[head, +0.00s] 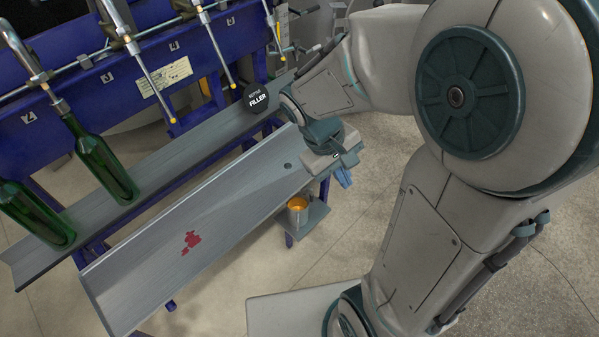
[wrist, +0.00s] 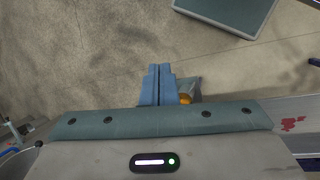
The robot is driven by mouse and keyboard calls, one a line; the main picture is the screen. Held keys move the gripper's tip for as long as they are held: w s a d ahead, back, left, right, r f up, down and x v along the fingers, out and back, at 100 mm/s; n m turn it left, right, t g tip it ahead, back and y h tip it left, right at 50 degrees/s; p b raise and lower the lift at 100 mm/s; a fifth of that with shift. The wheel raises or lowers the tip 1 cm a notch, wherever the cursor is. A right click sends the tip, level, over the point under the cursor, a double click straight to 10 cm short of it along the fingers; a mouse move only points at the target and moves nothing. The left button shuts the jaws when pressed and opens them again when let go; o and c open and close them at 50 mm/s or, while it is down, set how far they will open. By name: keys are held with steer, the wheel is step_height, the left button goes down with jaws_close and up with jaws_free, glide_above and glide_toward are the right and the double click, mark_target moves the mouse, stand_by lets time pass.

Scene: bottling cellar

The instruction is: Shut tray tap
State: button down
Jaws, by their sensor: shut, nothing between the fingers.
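The tray (head: 225,215) is a long grey sloping trough with a red stain and a small dark hole near its right end. My gripper (head: 345,179) is beside that right end, blue fingers pointing down. In the wrist view its fingers (wrist: 156,86) are pressed together, with nothing seen between them. I cannot make out the tray tap; my gripper and the tray cover part of that area.
Green bottles (head: 104,168) stand on the rear grey shelf (head: 165,165) under filling spouts of the blue frame (head: 75,85). A round black filler sign (head: 256,98) is near that shelf's right end. Bare floor (head: 250,265) lies in front of the tray.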

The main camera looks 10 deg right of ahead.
steer(key=w+a+f+n+t+h+b, duration=0.2)
steer(key=w+a+f+n+t+b, duration=0.2)
steer(key=f, duration=1.2)
steer(key=w+a+f+n+t+h+b, duration=0.3)
steer(key=f+n+t+b, duration=0.3)
steer(key=f, duration=1.1)
steer(key=w+a+f+n+t+h+b, duration=0.3)
steer(key=f+n+b, duration=0.8)
steer(key=f, duration=0.5)
steer(key=w+a+n+t, duration=0.1)
steer(key=w+n+t, duration=0.1)
steer(key=w, duration=0.1)
steer(key=shift+a+f+b, duration=0.15)
steer(key=shift+a+b, duration=0.15)
steer(key=shift+a, duration=0.1)
steer(key=shift+w, duration=0.15)
steer(key=b, duration=0.4)
glide_toward(311, 199)
steer(key=x, duration=0.5)
steer(key=shift+w+d+f, duration=0.1)
steer(key=shift+w+f, duration=0.05)
steer(key=shift+w, duration=0.05)
steer(key=shift+w+d, duration=0.45)
steer(key=shift+w, duration=0.1)
